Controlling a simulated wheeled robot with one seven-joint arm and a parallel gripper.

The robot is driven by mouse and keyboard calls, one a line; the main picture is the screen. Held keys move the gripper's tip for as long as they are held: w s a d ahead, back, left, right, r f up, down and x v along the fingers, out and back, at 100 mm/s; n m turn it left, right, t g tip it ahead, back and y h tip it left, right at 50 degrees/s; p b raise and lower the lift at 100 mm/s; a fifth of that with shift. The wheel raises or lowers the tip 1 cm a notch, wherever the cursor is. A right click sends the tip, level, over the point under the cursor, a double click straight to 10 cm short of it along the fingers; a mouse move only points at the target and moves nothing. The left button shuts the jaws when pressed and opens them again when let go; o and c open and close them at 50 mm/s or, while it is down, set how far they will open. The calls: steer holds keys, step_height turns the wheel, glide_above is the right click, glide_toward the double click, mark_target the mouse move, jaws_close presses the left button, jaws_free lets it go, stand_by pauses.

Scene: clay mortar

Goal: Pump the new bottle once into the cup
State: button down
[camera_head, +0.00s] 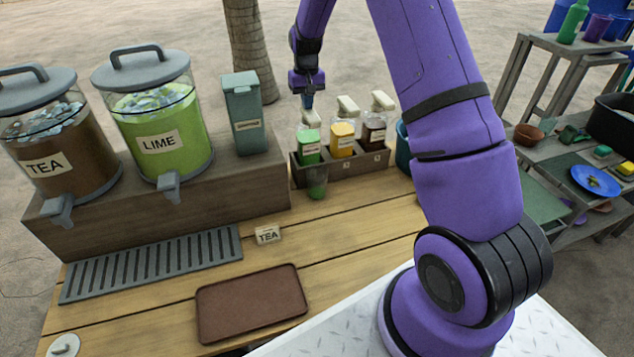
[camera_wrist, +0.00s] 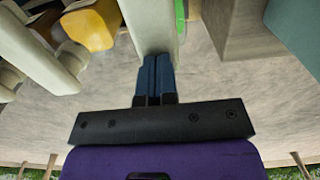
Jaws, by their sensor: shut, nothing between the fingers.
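Which one is new cannot be told. A small translucent greenish cup (camera_head: 316,184) stands at the rack's front, before the green bottle. My gripper (camera_head: 307,102) points down just above the green bottle's pump head (camera_head: 310,119). Its fingers (camera_wrist: 157,62) are shut and empty in the wrist view, with a pale pump part (camera_wrist: 148,25) just beyond their tips. Touching or apart cannot be told. The yellow bottle (camera_wrist: 92,25) is at upper left.
Tea (camera_head: 50,140) and lime (camera_head: 150,125) dispensers and a teal canister (camera_head: 243,115) stand on a wooden riser left of the rack.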

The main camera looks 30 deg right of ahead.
steer(key=shift+r, duration=1.75)
steer(key=shift+r, duration=0.1)
steer(key=shift+r, duration=2.95)
steer(key=s+a+r+n+t, duration=0.1)
steer(key=s+a+r, duration=0.2)
steer(key=s+r, duration=0.65)
steer(key=s+a+r+t, duration=0.2)
steer(key=s+a+r, duration=0.2)
steer(key=s+r, duration=0.55)
steer(key=s+a+t, duration=0.1)
steer(key=s, duration=1.1)
steer(key=s+a+f+n+t, duration=0.1)
steer(key=s+a, duration=0.1)
steer(key=s, duration=1)
steer(key=shift+s+a+f, duration=0.2)
steer(key=shift+a+f, duration=0.1)
